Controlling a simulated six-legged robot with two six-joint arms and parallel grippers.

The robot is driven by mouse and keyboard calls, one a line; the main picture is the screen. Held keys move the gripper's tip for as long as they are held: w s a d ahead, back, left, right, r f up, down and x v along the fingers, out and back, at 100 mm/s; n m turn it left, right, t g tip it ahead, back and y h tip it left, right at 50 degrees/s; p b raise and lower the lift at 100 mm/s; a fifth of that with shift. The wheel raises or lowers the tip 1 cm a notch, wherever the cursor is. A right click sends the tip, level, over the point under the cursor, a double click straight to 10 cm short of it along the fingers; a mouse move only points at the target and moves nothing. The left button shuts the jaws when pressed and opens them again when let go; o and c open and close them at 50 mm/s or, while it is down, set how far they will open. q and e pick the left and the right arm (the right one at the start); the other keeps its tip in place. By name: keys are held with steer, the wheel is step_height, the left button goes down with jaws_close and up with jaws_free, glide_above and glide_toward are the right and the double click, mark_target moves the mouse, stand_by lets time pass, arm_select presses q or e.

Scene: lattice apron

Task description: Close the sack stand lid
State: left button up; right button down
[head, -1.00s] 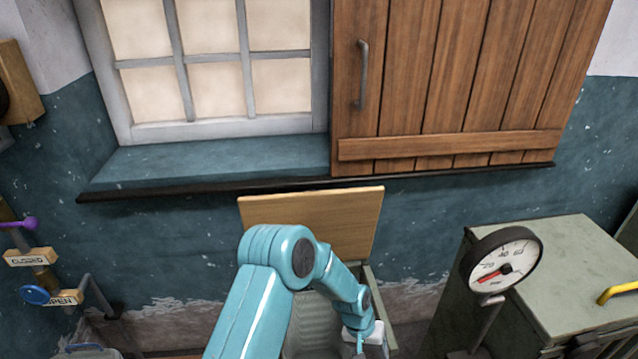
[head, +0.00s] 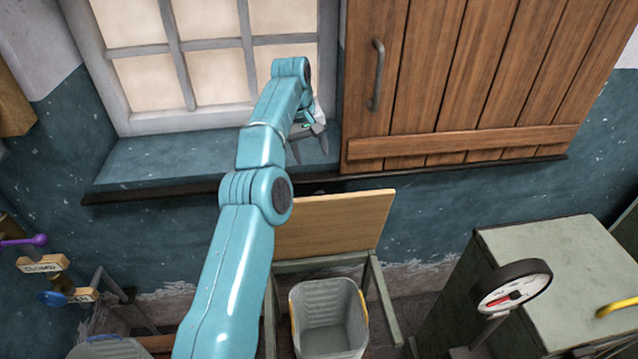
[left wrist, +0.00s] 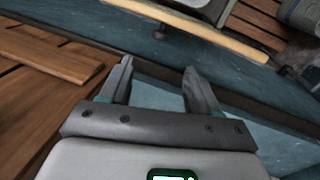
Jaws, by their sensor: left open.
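The sack stand lid (head: 335,224) is a light wooden panel. It stands raised, tilted up against the wall under the window sill. Below it is the green-grey stand frame (head: 376,290) with a grey ribbed bin (head: 328,315) inside. My right gripper is not in view.
A wooden shutter with a handle (head: 377,75) hangs right of the window. The sill (head: 140,165) juts out above the lid. A dial gauge (head: 513,287) and a grey-green cabinet (head: 560,255) stand at right. Sign levers (head: 45,264) are at left.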

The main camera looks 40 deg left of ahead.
arm_select(q)
steer(key=b, duration=0.4)
glide_above(319, 192)
steer(key=s, duration=0.1)
step_height(319, 192, down, 8)
steer(key=f, duration=0.4)
steer(key=w+f, duration=0.1)
steer(key=f, duration=0.1)
steer(key=shift+a, duration=0.1)
steer(key=shift+f, duration=0.55)
steer(key=shift+w+f, duration=0.2)
steer(key=shift+f, duration=0.1)
steer(key=shift+s+r, duration=0.1)
steer(key=shift+r, duration=0.05)
steer(key=c, duration=0.9)
jaws_close()
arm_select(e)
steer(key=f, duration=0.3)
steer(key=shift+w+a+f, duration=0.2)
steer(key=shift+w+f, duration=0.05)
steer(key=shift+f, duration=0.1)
